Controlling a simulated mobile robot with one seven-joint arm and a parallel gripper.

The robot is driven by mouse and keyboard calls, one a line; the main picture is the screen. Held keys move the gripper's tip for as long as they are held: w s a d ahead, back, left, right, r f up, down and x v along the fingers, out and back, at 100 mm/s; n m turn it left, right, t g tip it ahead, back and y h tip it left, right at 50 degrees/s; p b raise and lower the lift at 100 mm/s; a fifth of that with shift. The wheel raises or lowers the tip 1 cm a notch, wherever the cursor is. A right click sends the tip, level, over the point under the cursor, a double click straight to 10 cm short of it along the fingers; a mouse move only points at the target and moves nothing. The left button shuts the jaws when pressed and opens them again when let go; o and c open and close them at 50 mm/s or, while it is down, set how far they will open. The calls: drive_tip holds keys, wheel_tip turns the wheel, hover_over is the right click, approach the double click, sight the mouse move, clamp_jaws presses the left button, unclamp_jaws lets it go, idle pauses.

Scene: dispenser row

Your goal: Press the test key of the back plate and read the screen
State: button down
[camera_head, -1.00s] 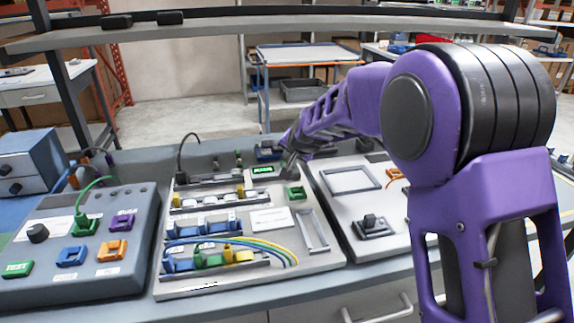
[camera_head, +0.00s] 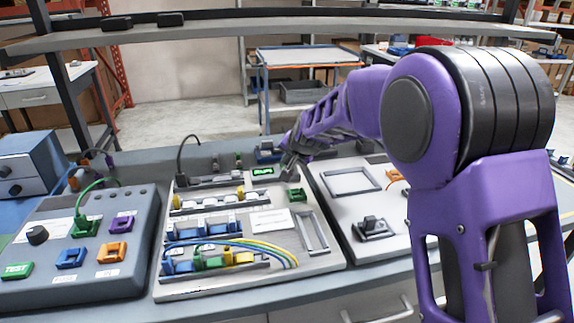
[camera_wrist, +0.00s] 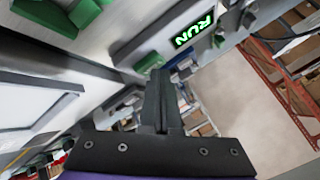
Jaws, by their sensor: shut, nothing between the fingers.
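The middle grey plate (camera_head: 215,283) carries wiring parts and a small dark screen (camera_head: 263,171) with green lettering near its back right corner. A green block (camera_head: 296,195) sits on the plate just in front of my gripper (camera_head: 288,172). No key on this plate is readably labelled as test.
A grey box (camera_head: 75,285) on the left has a green key marked TEST (camera_head: 17,271). Another plate (camera_head: 335,215) with a frame and a black part lies on the right. A shelf bar (camera_head: 270,27) crosses above the bench. A trolley (camera_head: 300,58) stands behind.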

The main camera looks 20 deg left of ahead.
drive_tip(key=shift+r+p, duration=0.35)
drive_tip(key=shift+r, duration=0.3)
drive_tip(key=shift+r, duration=0.15)
drive_tip(key=shift+r+p, duration=1.9)
drive_tip(key=shift+r, duration=0.5)
